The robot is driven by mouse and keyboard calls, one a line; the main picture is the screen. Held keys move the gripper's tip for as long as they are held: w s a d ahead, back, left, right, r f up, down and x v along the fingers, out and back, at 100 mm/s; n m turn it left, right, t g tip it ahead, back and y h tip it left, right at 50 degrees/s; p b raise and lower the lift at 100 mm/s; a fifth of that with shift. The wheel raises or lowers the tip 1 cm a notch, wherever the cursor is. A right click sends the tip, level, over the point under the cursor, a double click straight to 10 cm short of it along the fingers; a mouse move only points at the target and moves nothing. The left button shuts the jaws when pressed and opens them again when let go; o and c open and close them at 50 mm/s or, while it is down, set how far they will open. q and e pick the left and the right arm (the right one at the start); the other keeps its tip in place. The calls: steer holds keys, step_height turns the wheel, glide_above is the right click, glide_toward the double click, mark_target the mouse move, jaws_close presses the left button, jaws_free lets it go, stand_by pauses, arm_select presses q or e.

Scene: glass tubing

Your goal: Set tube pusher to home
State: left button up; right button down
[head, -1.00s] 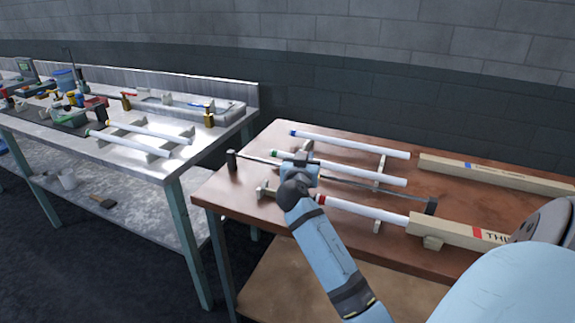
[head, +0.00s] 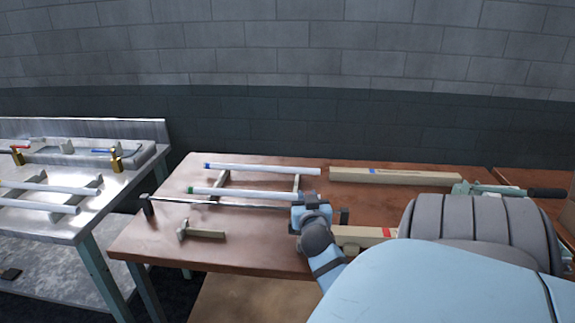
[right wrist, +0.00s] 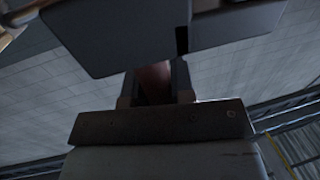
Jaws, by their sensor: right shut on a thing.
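The tube pusher's rail (head: 245,206) runs along the brown table, between a dark post (head: 149,206) at the left and another dark post (head: 344,216) at the right. My right gripper (head: 311,203) is at the right part of the rail, near the right post, shut on the tube pusher. The gripper hides most of the pusher in the head view. The right wrist view is dark and close up; the held part is hard to make out there. A carton with a red mark (head: 362,235) lies just right of my gripper, partly hidden. My left gripper is out of view.
A blue-capped tube (head: 262,170) and a green-capped tube (head: 240,193) lie on supports behind the rail. A long carton (head: 395,177) lies at the back. An empty support (head: 203,234) stands in front. A metal bench (head: 60,225) is at left.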

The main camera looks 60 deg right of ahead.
steer(key=shift+s+d+r, duration=0.1)
steer(key=shift+s+d, duration=0.15)
steer(key=shift+s, duration=0.25)
steer(key=c, duration=1)
jaws_free()
steer(key=shift+o, duration=0.2)
steer(key=shift+a, duration=0.1)
